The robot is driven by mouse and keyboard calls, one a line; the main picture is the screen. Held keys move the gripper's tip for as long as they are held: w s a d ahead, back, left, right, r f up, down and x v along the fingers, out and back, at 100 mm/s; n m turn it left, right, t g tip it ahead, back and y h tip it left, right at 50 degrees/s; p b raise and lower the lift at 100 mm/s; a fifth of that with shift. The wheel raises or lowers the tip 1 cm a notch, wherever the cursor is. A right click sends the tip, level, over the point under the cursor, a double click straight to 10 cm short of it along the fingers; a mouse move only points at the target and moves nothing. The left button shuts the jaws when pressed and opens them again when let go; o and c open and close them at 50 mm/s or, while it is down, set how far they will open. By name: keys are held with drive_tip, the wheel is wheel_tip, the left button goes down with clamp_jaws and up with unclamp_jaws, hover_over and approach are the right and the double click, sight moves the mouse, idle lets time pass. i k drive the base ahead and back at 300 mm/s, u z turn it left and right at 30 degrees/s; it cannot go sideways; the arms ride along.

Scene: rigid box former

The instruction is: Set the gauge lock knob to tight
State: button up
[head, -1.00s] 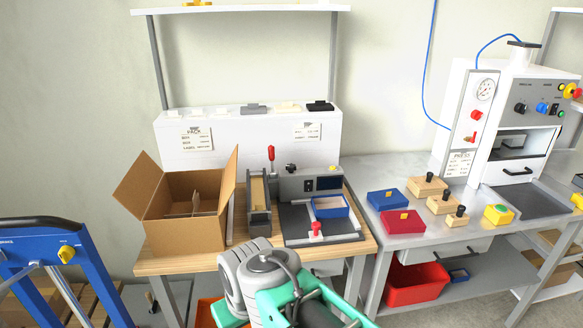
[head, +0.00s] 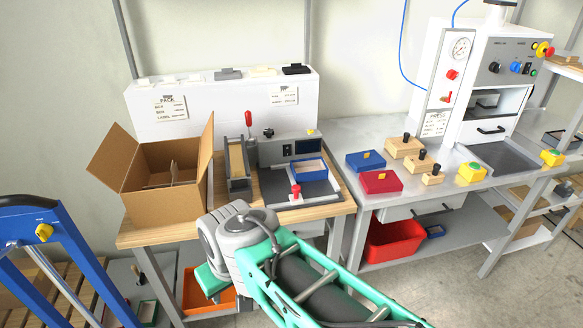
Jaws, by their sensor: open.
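The box former (head: 302,172) stands on the wooden-topped bench, a grey unit with a small dark screen and a blue-rimmed tray (head: 309,172). A black knob (head: 268,132) sits on its upper left. A red knob (head: 296,190) stands at its front, and a red-topped lever (head: 249,120) rises at its left. I cannot tell which of these is the gauge lock knob, nor read any setting. My arm reaches across the lower middle in front of the bench. My gripper's fingers do not show.
An open cardboard box (head: 165,180) stands left of the former. Right, a grey bench (head: 345,140) carries blue and red boxes, wooden blocks with black knobs and a press (head: 500,90). A blue frame (head: 70,260) stands at the left. Bare floor lies at lower right.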

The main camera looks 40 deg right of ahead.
sight(268, 132)
drive_tip(key=k, duration=1)
drive_tip(key=z, duration=1.05)
drive_tip(key=i, duration=0.9)
drive_tip(key=u, duration=0.65)
drive_tip(key=i, duration=0.65)
drive_tip(key=u, duration=0.65)
